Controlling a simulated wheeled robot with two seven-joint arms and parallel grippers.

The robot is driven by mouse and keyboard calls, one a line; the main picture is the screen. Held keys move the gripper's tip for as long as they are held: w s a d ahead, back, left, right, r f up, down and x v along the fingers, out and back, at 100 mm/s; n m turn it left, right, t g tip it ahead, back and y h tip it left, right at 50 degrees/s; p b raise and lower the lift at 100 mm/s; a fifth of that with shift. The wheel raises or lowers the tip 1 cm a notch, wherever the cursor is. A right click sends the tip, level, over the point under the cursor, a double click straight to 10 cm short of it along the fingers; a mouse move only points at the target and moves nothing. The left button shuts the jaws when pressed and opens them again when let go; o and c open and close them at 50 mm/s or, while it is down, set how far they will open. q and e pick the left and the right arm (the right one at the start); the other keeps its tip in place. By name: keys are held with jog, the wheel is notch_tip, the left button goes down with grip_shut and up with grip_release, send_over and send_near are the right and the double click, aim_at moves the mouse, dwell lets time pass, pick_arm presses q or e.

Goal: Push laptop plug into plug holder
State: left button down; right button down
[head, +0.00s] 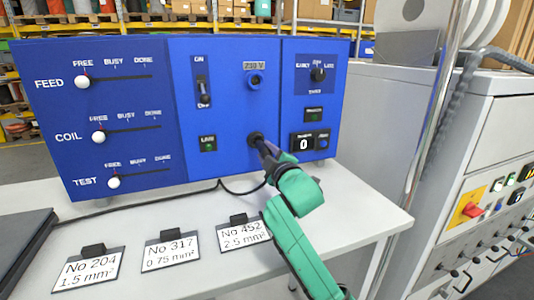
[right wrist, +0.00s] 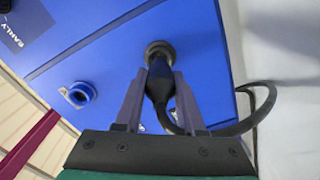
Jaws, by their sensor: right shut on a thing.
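The black laptop plug (right wrist: 158,88) is held between the two fingers of my right gripper (right wrist: 160,76), which is shut on it. The plug points at the round dark plug holder (right wrist: 158,50) on the blue panel. Its front end meets the holder's ring; how deep it sits I cannot tell. In the head view my right gripper (head: 265,149) is right at the holder (head: 256,138) and hides most of the plug. A black cable (right wrist: 268,98) loops from the plug. My left gripper is not in view.
A blue 230 V socket (head: 255,79) sits above the holder, and a switch (head: 204,90) is to its left. A dark laptop-like slab (head: 22,238) lies at the table's left. Labelled card stands (head: 170,250) line the white table (head: 350,205). A grey cabinet (head: 480,180) stands right.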

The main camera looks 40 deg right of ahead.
jog(key=shift+p+x, duration=0.3)
jog(key=shift+x, duration=1.05)
jog(key=shift+c, duration=2.1)
grip_release()
jog(key=shift+r, duration=0.1)
